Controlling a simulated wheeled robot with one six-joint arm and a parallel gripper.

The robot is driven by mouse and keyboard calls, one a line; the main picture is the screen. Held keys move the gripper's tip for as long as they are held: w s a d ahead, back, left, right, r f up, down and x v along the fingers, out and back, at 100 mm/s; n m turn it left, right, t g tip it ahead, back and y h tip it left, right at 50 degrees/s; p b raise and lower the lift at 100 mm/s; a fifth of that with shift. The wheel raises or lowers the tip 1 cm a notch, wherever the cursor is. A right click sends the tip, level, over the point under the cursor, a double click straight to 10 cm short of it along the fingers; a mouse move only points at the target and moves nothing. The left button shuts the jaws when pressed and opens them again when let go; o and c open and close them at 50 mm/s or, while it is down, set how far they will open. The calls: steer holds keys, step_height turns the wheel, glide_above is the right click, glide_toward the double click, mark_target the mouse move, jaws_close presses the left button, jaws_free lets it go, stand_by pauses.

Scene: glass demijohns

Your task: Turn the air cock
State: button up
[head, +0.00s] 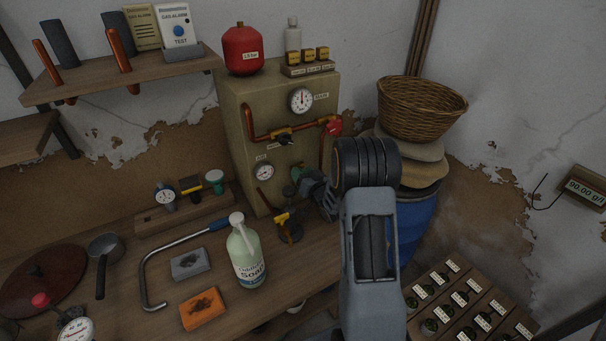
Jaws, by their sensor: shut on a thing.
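The beige cabinet (245,120) stands at the back of the bench, with pipes, gauges and valves on its front. The air cock, with a small green part (296,173), sits low on that front, right of the lower gauge (264,172). My gripper (306,182) reaches it from the right and is shut on it. The jaws hide most of the cock, so its angle cannot be told.
A soap bottle (246,255) and a yellow-and-black valve piece (287,226) stand close in front of the cabinet. A wicker basket (421,108) tops sacks on a blue barrel (417,222) at right. A crate of labelled bottles (462,305) is lower right.

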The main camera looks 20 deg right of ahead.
steer(key=shift+c, duration=0.8)
steer(key=b, duration=0.2)
steer(key=shift+f+n+b, duration=0.35)
steer(key=shift+n+b, duration=0.05)
steer(key=shift+r+n+b, duration=0.15)
steer(key=shift+n+b, duration=0.25)
steer(key=shift+b, duration=0.55)
steer(key=shift+r, duration=0.15)
steer(key=o, duration=0.9)
steer(key=s+b, duration=0.1)
steer(key=s, duration=0.3)
steer(key=s+d+b, duration=0.1)
steer(key=s, duration=0.4)
steer(key=s+b, duration=0.1)
steer(key=s, duration=0.3)
steer(key=shift+s+d, duration=0.3)
steer(key=shift+s, duration=0.05)
